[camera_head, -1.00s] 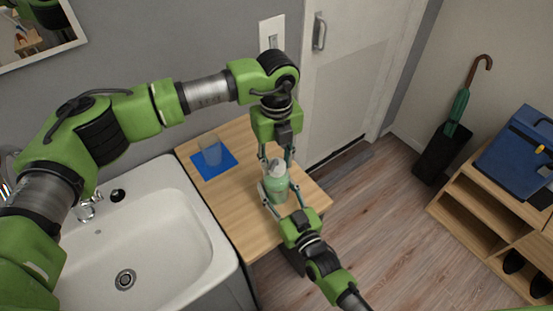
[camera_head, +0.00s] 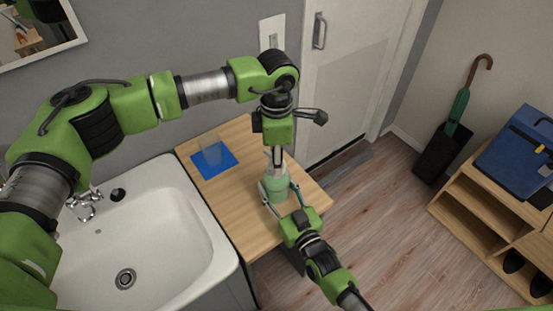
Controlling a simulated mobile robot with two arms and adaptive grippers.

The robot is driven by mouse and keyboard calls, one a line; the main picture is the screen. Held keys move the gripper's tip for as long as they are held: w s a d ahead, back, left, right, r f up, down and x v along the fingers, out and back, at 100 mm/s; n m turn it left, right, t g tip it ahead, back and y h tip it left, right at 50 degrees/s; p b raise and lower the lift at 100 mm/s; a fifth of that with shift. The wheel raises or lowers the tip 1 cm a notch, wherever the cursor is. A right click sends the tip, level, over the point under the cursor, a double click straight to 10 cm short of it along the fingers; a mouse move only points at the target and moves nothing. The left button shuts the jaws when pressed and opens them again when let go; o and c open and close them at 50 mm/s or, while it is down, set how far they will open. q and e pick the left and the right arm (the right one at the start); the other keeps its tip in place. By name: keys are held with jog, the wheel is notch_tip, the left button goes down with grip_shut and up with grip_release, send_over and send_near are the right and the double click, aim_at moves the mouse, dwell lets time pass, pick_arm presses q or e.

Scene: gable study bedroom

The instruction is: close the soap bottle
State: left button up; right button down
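The soap bottle (camera_head: 279,193) is pale green and stands upright near the front right of the wooden top. My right gripper (camera_head: 276,193) has a finger on each side of its body and is shut on it. My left gripper (camera_head: 277,163) points straight down over the bottle's top. Its fingers line up edge-on to the view and cover most of the pale cap. The frames do not show whether they press on the cap, nor any gap between cap and bottle.
A clear glass (camera_head: 211,154) stands on a blue mat (camera_head: 215,166) at the back left of the wooden top (camera_head: 225,208). A white sink (camera_head: 170,245) is at the left. A door (camera_head: 345,80) is behind. A shelf (camera_head: 478,222) with a blue case (camera_head: 520,155) stands right.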

pick_arm(q)
jog(key=m, duration=0.5)
jog(key=shift+m, duration=0.3)
jog(key=m, duration=0.5)
jog(key=shift+m, duration=0.4)
jog(key=o, duration=0.8)
jog(key=shift+r, duration=0.15)
jog(key=shift+r, duration=2.1)
jog(key=shift+c, duration=0.4)
